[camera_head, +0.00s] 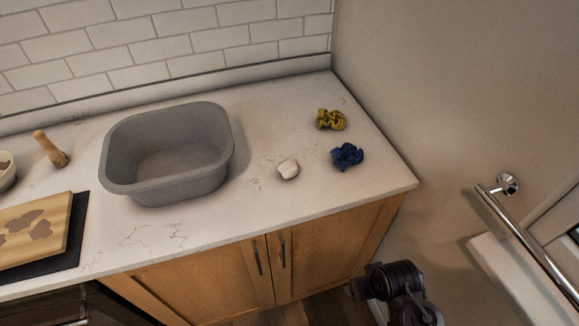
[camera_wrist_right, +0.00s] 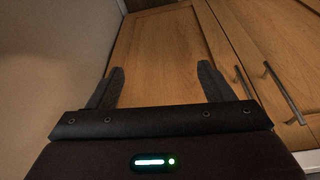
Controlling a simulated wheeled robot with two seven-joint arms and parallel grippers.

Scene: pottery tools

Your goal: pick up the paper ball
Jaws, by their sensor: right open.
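A small white crumpled paper ball (camera_head: 288,169) lies on the pale marbled countertop (camera_head: 240,205), right of the grey basin. My right gripper (camera_wrist_right: 161,73) shows in the right wrist view with its two dark fingers spread wide and nothing between them. It faces the wooden cabinet doors (camera_wrist_right: 160,45), away from the paper ball, which is not in that view. Part of my dark right arm shows at the bottom right of the head view, below counter level. My left gripper is not in view.
A grey basin (camera_head: 110,172) stands left of the ball. A yellow crumpled thing (camera_head: 331,119) and a blue one (camera_head: 347,156) lie to its right. A wooden board (camera_head: 50,215) is far left. A metal rail (camera_head: 530,240) runs along the right wall. The counter around the ball is clear.

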